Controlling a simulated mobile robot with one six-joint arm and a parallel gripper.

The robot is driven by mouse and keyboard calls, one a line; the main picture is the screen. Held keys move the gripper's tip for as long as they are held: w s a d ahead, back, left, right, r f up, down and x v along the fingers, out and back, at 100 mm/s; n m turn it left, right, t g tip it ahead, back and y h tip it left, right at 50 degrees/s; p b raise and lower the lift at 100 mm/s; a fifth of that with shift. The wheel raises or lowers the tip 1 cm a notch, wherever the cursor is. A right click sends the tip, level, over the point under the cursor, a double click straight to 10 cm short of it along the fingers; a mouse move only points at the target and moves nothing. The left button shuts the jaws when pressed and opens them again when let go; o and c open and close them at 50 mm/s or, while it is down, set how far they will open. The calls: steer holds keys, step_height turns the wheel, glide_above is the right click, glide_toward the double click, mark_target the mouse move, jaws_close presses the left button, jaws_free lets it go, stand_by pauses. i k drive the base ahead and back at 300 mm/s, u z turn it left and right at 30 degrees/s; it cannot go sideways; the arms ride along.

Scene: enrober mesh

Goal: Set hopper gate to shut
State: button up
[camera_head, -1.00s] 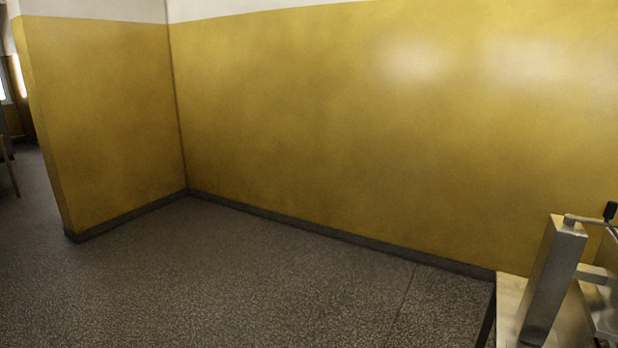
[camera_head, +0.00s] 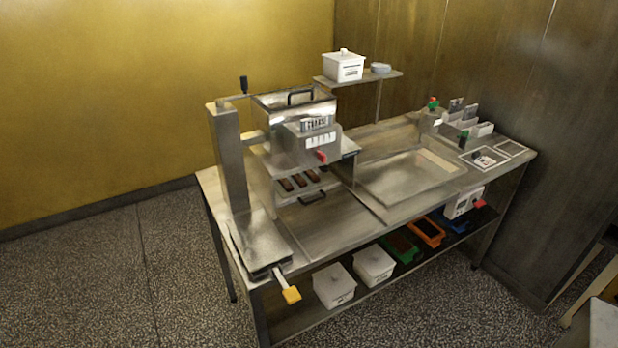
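The hopper (camera_head: 268,106), an open-topped metal box with a dark handle bar, sits high on the machine at the left of the steel bench. A crank arm with an upright black knob (camera_head: 243,84) is at its left, by the metal column (camera_head: 229,160). Below the hopper, a grey housing (camera_head: 296,152) carries a red knob (camera_head: 321,156) on its front. A yellow-ended lever (camera_head: 290,294) sticks out at the bench's front left. I cannot tell which of these parts is the hopper gate or how it is set. My gripper is not in view.
Dark bars lie under the housing. A flat metal tray (camera_head: 395,190) is to the right. White lidded boxes (camera_head: 333,287) and coloured bins (camera_head: 425,233) fill the lower shelf. A dark wall stands close at the right. The floor (camera_head: 90,280) at front left is clear.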

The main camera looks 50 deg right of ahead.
mark_target(322, 156)
steer(key=z, duration=4.05)
steer(key=i, duration=0.1)
steer(key=u, duration=3.05)
